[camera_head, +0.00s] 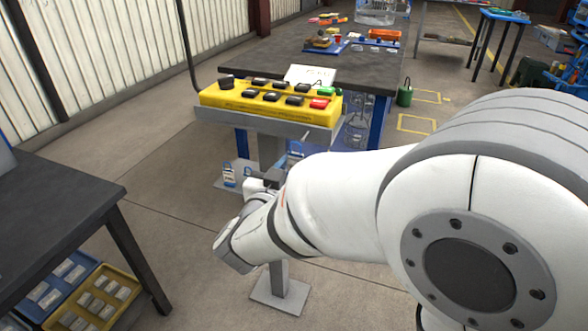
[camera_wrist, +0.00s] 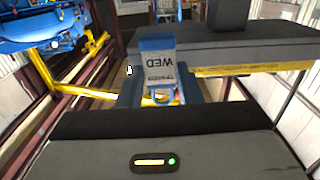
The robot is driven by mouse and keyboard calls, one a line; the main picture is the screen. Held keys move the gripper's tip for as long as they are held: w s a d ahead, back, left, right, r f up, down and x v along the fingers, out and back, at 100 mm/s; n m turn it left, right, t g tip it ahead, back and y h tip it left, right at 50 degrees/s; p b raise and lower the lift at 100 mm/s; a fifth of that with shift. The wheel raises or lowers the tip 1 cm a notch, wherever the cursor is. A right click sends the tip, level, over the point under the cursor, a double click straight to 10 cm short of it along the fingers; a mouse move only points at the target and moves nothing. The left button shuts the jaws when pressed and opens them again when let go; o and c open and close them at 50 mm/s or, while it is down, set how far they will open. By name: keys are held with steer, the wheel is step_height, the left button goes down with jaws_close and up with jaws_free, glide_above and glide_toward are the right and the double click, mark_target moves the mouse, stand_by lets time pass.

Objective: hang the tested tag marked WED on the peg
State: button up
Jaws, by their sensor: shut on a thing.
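The tested tag marked WED (camera_wrist: 161,62) shows in the wrist view as a blue and white tag, its lettering upside down. Its blue loop is at the near end, between the fingers of my gripper (camera_wrist: 160,94), which is shut on it. In the head view my gripper (camera_head: 264,180) is below the yellow control box, partly hidden by my wrist. I cannot make out the peg with certainty.
A yellow control box (camera_head: 268,101) with several buttons stands on a grey post (camera_head: 279,279) close above my gripper. A dark bench (camera_head: 60,205) is at left, with blue and yellow bins (camera_head: 100,298) beneath. A long dark table (camera_head: 270,50) stands behind.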

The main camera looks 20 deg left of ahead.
mark_target(298, 160)
steer(key=shift+w+d+f+b, duration=0.1)
steer(key=shift+w+b, duration=0.15)
steer(key=shift+w, duration=0.8)
steer(key=shift+w+d+f+b, duration=0.1)
steer(key=shift+w+b, duration=0.1)
steer(key=shift+w, duration=0.8)
steer(key=shift+w+d+f, duration=0.1)
steer(key=shift+w+f, duration=0.15)
steer(key=shift+w, duration=0.8)
steer(key=o, duration=1)
steer(key=shift+o, duration=0.2)
